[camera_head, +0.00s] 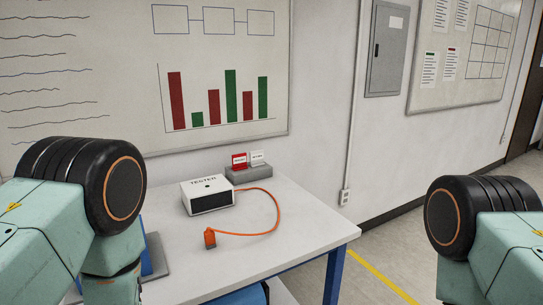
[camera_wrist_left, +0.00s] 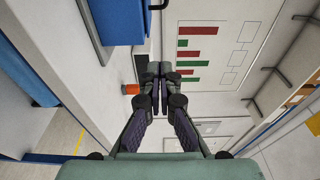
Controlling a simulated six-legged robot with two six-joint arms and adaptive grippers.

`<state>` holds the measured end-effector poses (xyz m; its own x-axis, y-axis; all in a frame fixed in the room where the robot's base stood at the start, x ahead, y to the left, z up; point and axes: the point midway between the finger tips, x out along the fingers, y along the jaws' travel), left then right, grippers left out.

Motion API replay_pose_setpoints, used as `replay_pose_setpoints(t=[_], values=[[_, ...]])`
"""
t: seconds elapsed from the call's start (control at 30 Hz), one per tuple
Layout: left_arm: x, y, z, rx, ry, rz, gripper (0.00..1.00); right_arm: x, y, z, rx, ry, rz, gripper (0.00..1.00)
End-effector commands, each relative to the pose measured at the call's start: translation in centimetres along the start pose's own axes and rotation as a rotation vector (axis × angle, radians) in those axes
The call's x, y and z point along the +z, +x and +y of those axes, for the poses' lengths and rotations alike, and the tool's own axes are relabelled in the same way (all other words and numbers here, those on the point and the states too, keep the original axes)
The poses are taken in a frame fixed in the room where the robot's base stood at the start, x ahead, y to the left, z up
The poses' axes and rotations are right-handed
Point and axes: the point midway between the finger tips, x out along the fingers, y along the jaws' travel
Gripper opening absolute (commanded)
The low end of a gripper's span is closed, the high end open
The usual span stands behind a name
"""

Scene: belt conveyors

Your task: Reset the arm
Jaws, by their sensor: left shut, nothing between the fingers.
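My left gripper (camera_wrist_left: 157,70) shows in the left wrist view. Its two dark fingers meet at the tips, with nothing between them. In the head view both of my arms are partly visible at the lower left and lower right, and both grippers are out of that view. A white tester box (camera_head: 208,196) sits on the white table (camera_head: 300,232). An orange cable runs from it to an orange plug (camera_head: 210,238) on the tabletop. My right gripper is in neither view.
A grey holder (camera_head: 249,173) with a red card and a white card stands behind the tester. A whiteboard (camera_head: 225,60) and a grey wall cabinet (camera_head: 390,50) are on the wall. The tabletop's right part is clear.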

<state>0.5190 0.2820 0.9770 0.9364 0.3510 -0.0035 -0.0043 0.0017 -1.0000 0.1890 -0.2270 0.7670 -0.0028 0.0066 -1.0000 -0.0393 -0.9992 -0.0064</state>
Motion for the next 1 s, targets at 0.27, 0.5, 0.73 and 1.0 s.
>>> replay_pose_setpoints(t=[0.27, 0.5, 0.73, 1.0], values=[[0.0, 0.0, 2.6, 0.122, -0.24, -0.006, 0.0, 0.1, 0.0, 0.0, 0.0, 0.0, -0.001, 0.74], [0.0, -2.5, 8.0, 0.378, -0.521, -0.056, 0.0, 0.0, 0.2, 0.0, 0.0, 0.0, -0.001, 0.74], [1.3, -11.4, 17.8, 0.814, -0.866, -0.32, 0.0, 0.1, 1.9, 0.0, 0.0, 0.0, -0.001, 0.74], [4.6, -26.6, 25.8, 1.228, -1.022, -0.824, 0.0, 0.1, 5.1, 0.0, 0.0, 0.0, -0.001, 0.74]])
